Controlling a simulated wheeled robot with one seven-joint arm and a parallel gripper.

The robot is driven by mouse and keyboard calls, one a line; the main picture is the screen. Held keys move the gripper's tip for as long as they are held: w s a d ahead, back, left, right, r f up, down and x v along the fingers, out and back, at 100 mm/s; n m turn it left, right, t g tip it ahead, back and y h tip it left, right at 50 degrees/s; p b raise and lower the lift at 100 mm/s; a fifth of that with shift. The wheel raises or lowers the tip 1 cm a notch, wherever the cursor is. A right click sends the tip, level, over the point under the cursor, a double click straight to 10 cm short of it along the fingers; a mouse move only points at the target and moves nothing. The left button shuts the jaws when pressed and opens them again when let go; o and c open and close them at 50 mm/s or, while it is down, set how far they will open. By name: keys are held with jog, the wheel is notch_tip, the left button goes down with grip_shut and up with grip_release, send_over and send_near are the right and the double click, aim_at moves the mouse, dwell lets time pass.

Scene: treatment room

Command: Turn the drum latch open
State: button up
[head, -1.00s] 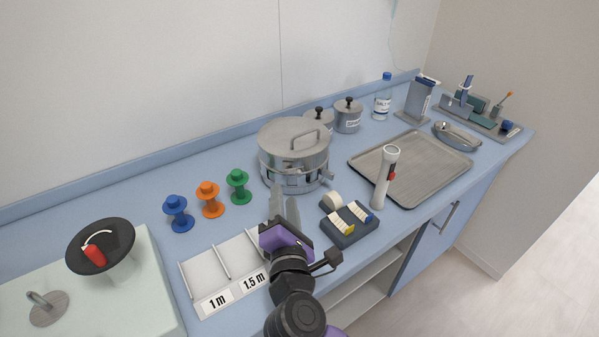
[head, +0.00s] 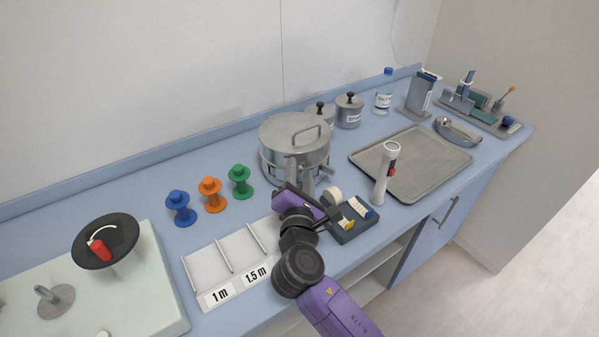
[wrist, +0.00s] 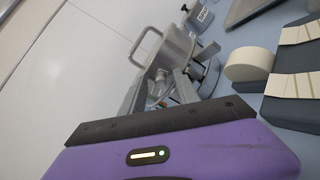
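The steel drum (head: 293,140) with a handled lid stands upright on the blue counter, in the middle of the head view. It also shows in the wrist view (wrist: 172,45). My gripper (head: 301,172) is in front of the drum's lower side, its two grey fingers pointing at it. In the wrist view the fingers of my gripper (wrist: 158,98) are apart. A small rounded metal part (wrist: 157,88) on the drum's side shows between them; I cannot tell whether it is the latch or whether the fingers touch it. The fingers partly hide the drum's front.
A dark block (head: 352,222) with labelled pieces and a white roll (head: 332,195) lie close right of my gripper. An upright flashlight (head: 385,175) and metal tray (head: 425,160) are farther right. Colored spools (head: 211,195) and a white divided tray (head: 215,270) are left.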

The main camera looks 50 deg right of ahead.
grip_shut()
jog(key=shift+f, duration=0.1)
jog(key=shift+s+f, duration=0.1)
jog(key=shift+f, duration=0.1)
dwell(1.0)
grip_release()
jog(key=shift+r, duration=0.15)
jog(key=shift+r, duration=0.1)
